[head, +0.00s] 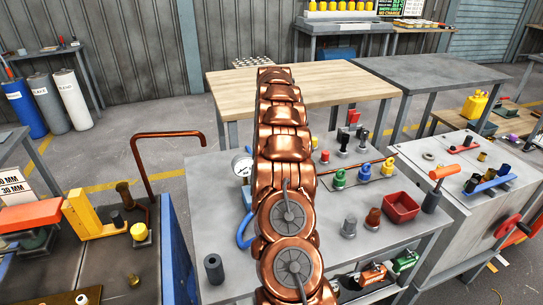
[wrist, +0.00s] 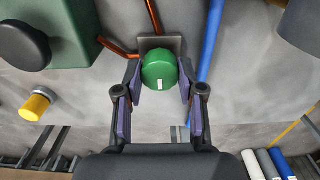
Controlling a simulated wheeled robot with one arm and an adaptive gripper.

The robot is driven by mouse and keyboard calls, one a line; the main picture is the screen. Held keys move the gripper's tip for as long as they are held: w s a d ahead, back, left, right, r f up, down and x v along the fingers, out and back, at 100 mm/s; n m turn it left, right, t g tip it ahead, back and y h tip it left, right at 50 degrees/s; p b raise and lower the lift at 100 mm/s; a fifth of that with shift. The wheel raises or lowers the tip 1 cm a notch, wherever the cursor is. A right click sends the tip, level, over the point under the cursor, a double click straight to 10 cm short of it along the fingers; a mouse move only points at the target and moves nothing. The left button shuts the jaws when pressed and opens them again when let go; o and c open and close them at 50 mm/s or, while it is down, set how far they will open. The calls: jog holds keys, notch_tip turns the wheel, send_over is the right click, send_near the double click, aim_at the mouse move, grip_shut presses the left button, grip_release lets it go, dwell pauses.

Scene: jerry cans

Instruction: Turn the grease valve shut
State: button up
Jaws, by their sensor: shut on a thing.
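In the wrist view a round green knob (wrist: 160,66) with a short white mark sits in front of a grey square plate (wrist: 160,42), with copper pipe beside it. My gripper (wrist: 160,76) has its two purple-padded fingers on either side of the knob and is shut on it. The white mark lies on the knob's near edge, towards my palm. No label naming the valve is readable. In the head view my copper-coloured arm hides the gripper and this knob.
A blue hose (wrist: 211,60) runs close by the right finger. A green block (wrist: 65,30) and a yellow-capped part (wrist: 36,106) lie left. In the head view, a gauge (head: 241,165), green, blue and yellow knobs (head: 364,173) and a red bin (head: 401,207) share the grey table.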

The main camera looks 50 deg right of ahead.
jog(key=shift+w+r, duration=0.15)
jog(key=o, duration=1.1)
jog(key=shift+o, duration=0.2)
jog(key=shift+r, duration=3.65)
